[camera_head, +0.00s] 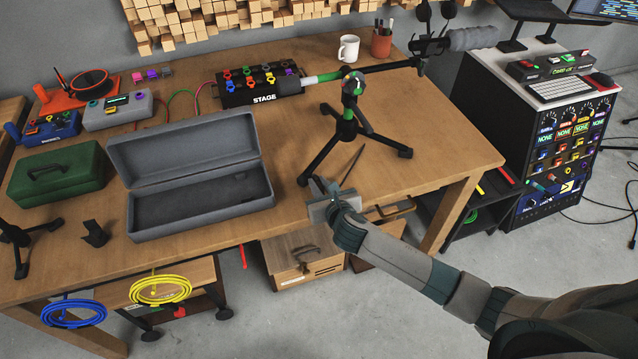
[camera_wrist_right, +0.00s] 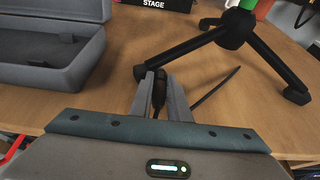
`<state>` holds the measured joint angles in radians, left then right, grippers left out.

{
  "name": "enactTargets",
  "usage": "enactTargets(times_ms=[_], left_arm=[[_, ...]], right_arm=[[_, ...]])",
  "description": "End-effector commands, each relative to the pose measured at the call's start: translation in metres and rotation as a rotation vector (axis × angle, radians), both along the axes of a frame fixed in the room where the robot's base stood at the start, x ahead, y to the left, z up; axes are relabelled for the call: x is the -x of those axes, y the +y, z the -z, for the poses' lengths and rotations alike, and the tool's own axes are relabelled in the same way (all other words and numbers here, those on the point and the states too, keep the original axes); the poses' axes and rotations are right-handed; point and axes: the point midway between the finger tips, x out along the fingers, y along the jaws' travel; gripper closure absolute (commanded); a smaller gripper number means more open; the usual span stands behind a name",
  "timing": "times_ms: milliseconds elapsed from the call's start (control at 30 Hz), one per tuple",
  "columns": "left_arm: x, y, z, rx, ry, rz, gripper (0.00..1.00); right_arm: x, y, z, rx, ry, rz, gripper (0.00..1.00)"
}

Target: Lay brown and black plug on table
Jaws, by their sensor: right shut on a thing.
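My right gripper (camera_head: 325,196) is at the front edge of the wooden table (camera_head: 420,130), just right of the open grey case. In the right wrist view its two fingers (camera_wrist_right: 162,90) are shut on a small dark plug (camera_wrist_right: 158,88). The fingers hide much of the plug, and its brown part cannot be made out. A thin dark rod or cable (camera_wrist_right: 215,88) slants away beside the fingers; whether it joins the plug is unclear. I cannot tell whether the plug touches the table. My left gripper is not in view.
The open grey case (camera_head: 200,170) stands left of the gripper. A black tripod stand (camera_head: 350,125) with a microphone boom stands just behind it. A green box (camera_head: 58,172) is at the far left. Bare tabletop lies right of the tripod.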

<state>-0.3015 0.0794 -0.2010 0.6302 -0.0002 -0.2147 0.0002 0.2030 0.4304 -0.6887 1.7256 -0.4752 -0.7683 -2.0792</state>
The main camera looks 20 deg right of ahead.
Motion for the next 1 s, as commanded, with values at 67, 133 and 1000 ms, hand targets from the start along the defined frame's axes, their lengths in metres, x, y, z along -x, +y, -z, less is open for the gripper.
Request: enactTargets(times_ms=[67, 133, 1000], left_arm=[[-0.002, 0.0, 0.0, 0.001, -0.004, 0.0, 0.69], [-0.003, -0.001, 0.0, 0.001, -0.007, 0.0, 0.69], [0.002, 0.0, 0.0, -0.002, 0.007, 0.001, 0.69]], right_arm=[[0.0, 0.0, 0.002, 0.0, 0.0, 0.0, 1.0], [0.0, 0.0, 0.004, -0.001, 0.0, 0.0, 1.0], [0.005, 0.0, -0.007, -0.001, 0.0, -0.002, 0.76]])
